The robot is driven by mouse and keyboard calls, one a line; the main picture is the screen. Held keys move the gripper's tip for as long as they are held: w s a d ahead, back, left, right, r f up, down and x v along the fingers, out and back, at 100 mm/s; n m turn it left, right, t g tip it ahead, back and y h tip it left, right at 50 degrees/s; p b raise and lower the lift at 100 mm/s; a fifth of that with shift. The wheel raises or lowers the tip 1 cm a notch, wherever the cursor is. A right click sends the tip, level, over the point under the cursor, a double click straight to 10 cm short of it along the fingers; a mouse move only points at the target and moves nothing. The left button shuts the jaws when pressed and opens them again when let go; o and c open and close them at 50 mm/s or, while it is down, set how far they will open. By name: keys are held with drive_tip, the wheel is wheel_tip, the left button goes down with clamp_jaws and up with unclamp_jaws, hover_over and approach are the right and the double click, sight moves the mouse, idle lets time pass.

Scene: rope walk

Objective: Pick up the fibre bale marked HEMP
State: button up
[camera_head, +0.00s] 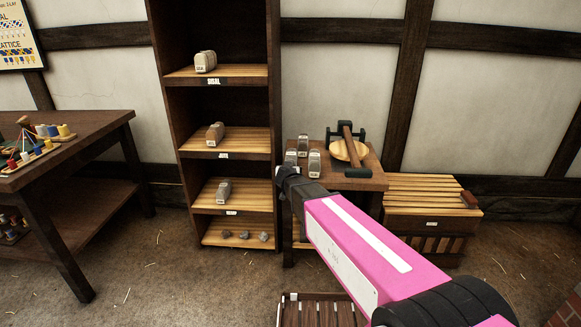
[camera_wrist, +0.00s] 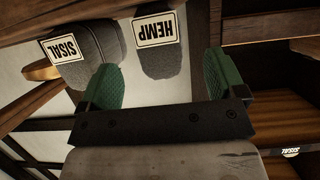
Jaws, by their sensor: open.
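The HEMP bale (camera_wrist: 158,62) is a grey rounded block with a white label, upside down in the wrist view. It lies beyond and between the two green fingers of my gripper (camera_wrist: 161,80). The fingers are spread, and nothing is held. A SISAL bale (camera_wrist: 78,72) lies just left of it in the wrist view, close to the left finger. In the head view several small bales (camera_head: 314,163) stand on a low wooden table (camera_head: 350,183), beside the dark end of my arm. Their labels are too small to read there.
A tall shelf (camera_head: 226,104) left of the table holds single bales, one marked SISAL (camera_head: 205,62), and small lumps (camera_head: 245,235) at the bottom. A mallet (camera_head: 347,146) and round wooden piece share the table. A slatted chest (camera_head: 431,206) stands to the right.

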drive_tip(key=x, duration=0.7)
drive_tip(key=shift+w+f, duration=0.15)
drive_tip(key=shift+f, duration=0.05)
drive_tip(key=shift+d, duration=0.1)
drive_tip(key=c, duration=1.1)
